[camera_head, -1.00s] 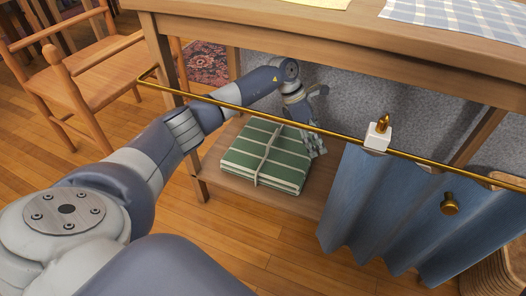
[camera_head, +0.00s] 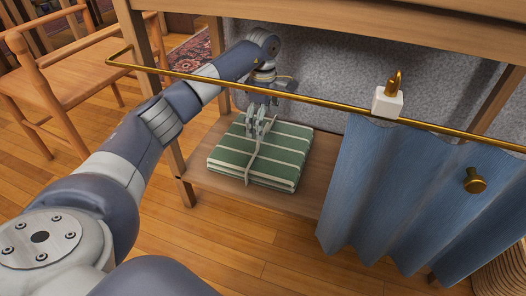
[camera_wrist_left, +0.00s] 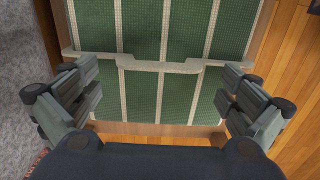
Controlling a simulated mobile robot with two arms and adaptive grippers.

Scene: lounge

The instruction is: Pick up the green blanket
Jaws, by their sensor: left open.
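The green blanket (camera_head: 283,155) is folded, with pale stripes and a pale tie around it. It lies flat on the low wooden shelf under the table. My left gripper (camera_head: 259,128) reaches in under the brass rail and is just above the blanket's far part, near the tie. In the left wrist view the gripper (camera_wrist_left: 160,100) is open, with its fingers at either side of the blanket (camera_wrist_left: 139,90) and the tie (camera_wrist_left: 150,64) crossing between them. I cannot tell whether the fingers touch it. My right gripper is not in view.
A brass rail (camera_head: 220,83) crosses in front of the shelf (camera_head: 305,202). The tabletop (camera_head: 420,30) is above. A wooden chair (camera_head: 75,80) stands left.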

